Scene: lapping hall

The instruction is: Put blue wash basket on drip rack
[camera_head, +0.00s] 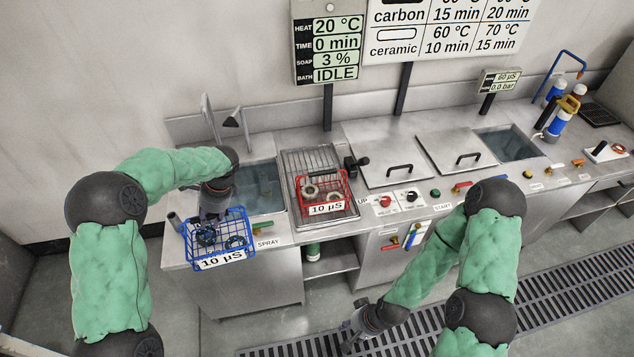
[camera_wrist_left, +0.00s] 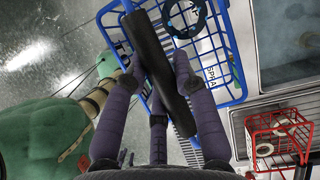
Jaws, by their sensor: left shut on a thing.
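The blue wash basket (camera_head: 222,238) is a wire basket with ring-shaped parts inside and a "10 µS" tag, at the left end of the counter. My left gripper (camera_head: 213,212) is above it, shut on its dark handle bar. The left wrist view shows the fingers (camera_wrist_left: 165,90) around that bar and the blue basket wires (camera_wrist_left: 226,45) beyond. Whether the basket touches the counter is unclear. A ribbed metal rack (camera_head: 301,160), probably the drip rack, lies right of the left sink. My right gripper (camera_head: 352,335) is low, in front of the counter; its opening is unclear.
A red wire basket (camera_head: 322,190) with rings and a "10 µS" tag sits on the front part of the rack; it also shows in the wrist view (camera_wrist_left: 279,137). A sink (camera_head: 262,188) lies between the blue basket and rack. Lidded baths (camera_head: 385,155) stand to the right.

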